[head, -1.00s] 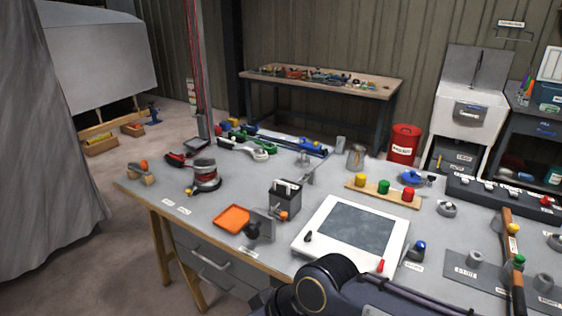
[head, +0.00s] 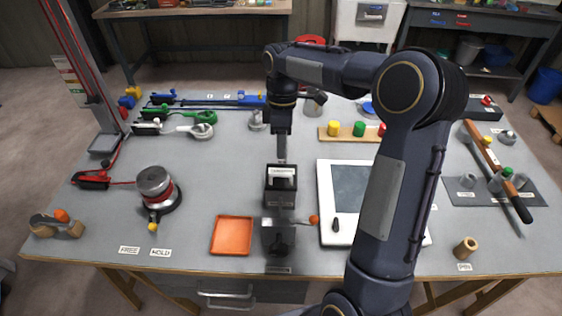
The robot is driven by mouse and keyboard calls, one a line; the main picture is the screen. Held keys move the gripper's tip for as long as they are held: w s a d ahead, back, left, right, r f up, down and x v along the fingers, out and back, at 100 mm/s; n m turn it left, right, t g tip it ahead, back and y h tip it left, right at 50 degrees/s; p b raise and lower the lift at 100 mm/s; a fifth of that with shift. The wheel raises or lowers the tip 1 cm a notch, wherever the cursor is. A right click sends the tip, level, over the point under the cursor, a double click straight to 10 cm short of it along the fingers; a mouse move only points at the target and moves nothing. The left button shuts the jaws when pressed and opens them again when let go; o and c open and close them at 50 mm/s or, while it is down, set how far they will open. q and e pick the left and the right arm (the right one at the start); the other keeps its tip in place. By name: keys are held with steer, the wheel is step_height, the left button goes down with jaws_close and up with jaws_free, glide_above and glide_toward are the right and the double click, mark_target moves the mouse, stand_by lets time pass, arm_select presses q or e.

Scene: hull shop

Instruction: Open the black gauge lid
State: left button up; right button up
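A dark box (head: 280,196) stands on the workbench near the middle, with a pale labelled piece (head: 282,174) at its top. I take this box to be the gauge box, but which part is its lid is not clear. My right gripper (head: 282,158) points down just above and behind the box's top. It is seen edge-on, so its finger gap does not show, and I cannot tell whether it touches the box. My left gripper is out of view.
A white-framed panel (head: 326,205) lies to the right, partly behind my arm.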

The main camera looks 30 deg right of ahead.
glide_above(282, 183)
step_height(282, 183, down, 8)
steer(key=shift+r+p, duration=0.1)
steer(key=shift+p, duration=0.3)
steer(key=shift+a, duration=0.1)
jaws_close()
